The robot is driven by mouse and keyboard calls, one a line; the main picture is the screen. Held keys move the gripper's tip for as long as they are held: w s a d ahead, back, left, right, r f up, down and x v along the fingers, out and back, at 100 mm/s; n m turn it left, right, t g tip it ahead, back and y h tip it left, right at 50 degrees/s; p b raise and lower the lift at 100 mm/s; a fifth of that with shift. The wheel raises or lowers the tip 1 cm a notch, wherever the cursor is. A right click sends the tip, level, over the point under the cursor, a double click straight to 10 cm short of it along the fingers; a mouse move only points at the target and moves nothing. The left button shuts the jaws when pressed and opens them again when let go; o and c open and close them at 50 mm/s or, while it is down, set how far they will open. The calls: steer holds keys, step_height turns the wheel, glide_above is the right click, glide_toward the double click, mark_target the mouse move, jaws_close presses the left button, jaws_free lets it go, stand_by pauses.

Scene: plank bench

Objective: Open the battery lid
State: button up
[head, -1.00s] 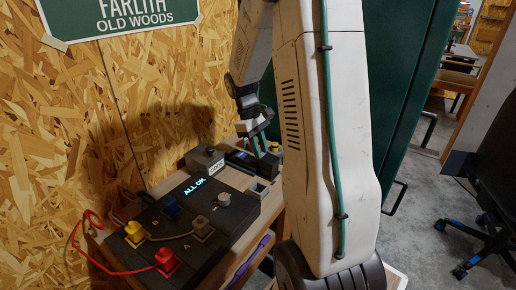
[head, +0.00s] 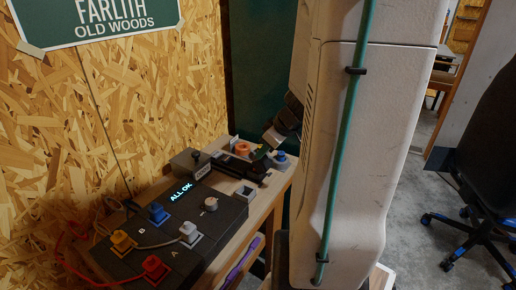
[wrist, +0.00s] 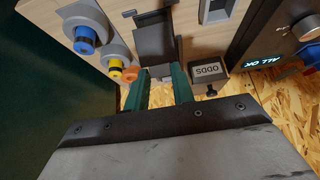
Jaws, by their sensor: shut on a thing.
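The black battery box (head: 240,170) stands on the bench beyond the dark control panel (head: 170,225). It also shows in the wrist view (wrist: 156,42), ahead of my fingers. My gripper (wrist: 163,88) has two green fingers, one on each side of a dark edge at the near end of the box, which looks like its lid. It is shut on this lid. The contact is partly hidden between the fingers, and how far the lid is raised cannot be told. In the head view my gripper (head: 262,154) is small and partly hidden at the box's far end.
Orange (wrist: 131,75), yellow (wrist: 115,67) and blue (wrist: 85,38) knobs stand on the other side. The panel reads ALL OK and carries coloured plugs with cables. A chair (head: 480,215) stands on the right.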

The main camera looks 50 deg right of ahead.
steer(key=shift+s+d+f+t+y, duration=0.1)
steer(key=shift+s+f+t+y, duration=0.1)
steer(key=shift+s+t, duration=0.55)
steer(key=shift+s+d+f+t+y, duration=0.15)
steer(key=shift+s+t, duration=0.35)
steer(key=shift+t, duration=0.45)
steer(key=shift+a, duration=0.1)
steer(key=o, duration=1)
steer(key=a+v, duration=0.1)
steer(key=v, duration=0.6)
steer(key=shift+s+d+r, duration=0.3)
steer(key=shift+d, duration=0.25)
